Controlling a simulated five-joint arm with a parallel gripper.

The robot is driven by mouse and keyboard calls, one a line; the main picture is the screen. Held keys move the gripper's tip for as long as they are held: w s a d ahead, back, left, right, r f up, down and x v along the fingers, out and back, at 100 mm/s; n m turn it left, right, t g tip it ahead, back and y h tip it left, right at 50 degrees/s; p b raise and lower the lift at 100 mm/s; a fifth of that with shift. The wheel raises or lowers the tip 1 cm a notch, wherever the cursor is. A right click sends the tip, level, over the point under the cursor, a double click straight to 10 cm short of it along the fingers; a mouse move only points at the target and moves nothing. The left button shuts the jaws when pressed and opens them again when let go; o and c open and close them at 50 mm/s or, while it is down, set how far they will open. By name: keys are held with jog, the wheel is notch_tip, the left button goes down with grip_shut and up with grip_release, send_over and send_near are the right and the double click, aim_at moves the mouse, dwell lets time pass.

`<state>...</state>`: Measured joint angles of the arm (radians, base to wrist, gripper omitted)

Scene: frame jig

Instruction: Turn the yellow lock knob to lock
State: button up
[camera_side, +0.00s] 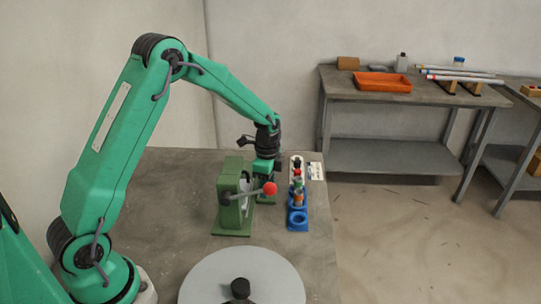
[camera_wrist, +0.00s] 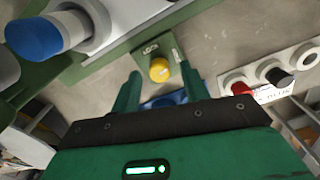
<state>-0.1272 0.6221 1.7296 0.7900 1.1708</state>
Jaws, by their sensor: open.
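The yellow lock knob (camera_wrist: 159,70) stands on a small green plate with a printed label in the wrist view. My gripper (camera_wrist: 161,78) is open, its two green fingers apart, with the knob seen in the gap near the fingertips. I cannot tell whether a finger touches it or how far above it they are. In the side view my gripper (camera_side: 264,178) points down behind the green frame jig (camera_side: 229,205), which has a lever with a red ball. The knob is hidden in that view.
A blue rack (camera_side: 298,222) with several small parts stands right of the jig. A white holder (camera_wrist: 262,92) with red and black pieces lies right in the wrist view. A blue-ended cylinder (camera_wrist: 35,38) is at upper left. A grey disc (camera_side: 265,280) lies in front.

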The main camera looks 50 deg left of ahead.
jog(key=shift+f, duration=0.55)
grip_shut()
jog(key=shift+n, duration=2.9)
